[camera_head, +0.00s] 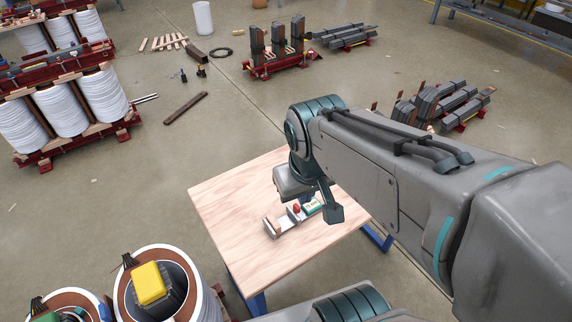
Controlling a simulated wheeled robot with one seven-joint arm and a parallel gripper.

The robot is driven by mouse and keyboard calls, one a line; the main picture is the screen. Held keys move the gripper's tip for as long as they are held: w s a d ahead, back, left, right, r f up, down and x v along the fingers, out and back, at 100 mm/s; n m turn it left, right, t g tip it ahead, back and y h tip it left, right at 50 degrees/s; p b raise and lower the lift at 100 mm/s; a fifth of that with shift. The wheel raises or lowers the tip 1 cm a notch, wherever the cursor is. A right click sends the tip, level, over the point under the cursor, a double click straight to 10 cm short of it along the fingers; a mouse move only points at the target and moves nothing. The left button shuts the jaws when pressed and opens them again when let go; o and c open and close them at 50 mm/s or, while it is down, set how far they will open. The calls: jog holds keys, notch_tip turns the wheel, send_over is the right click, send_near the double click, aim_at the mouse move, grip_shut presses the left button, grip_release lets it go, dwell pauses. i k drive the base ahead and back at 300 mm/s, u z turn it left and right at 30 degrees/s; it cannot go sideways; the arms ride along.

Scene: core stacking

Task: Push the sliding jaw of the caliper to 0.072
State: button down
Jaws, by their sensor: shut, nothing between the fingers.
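The caliper (283,225) lies on the light wooden table (237,234). It shows as a short grey metal body with upright grey parts, a small red part (296,209) and a green part (310,206) at its right end. My gripper (333,213) hangs over the right end of the caliper, beside the green part. Its fingers look closed together, with nothing held. I cannot tell whether they touch the caliper. The arm hides some of the table behind the gripper. No scale reading is legible.
The table's left and front parts are bare. Large white coils (100,95) stand at the far left. Dark metal stacks (275,50) stand on the floor behind.

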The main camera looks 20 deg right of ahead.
aim_at(294, 216)
jog(key=k, duration=1.2)
jog(key=z, duration=0.9)
jog(key=i, duration=1.55)
jog(key=u, duration=0.9)
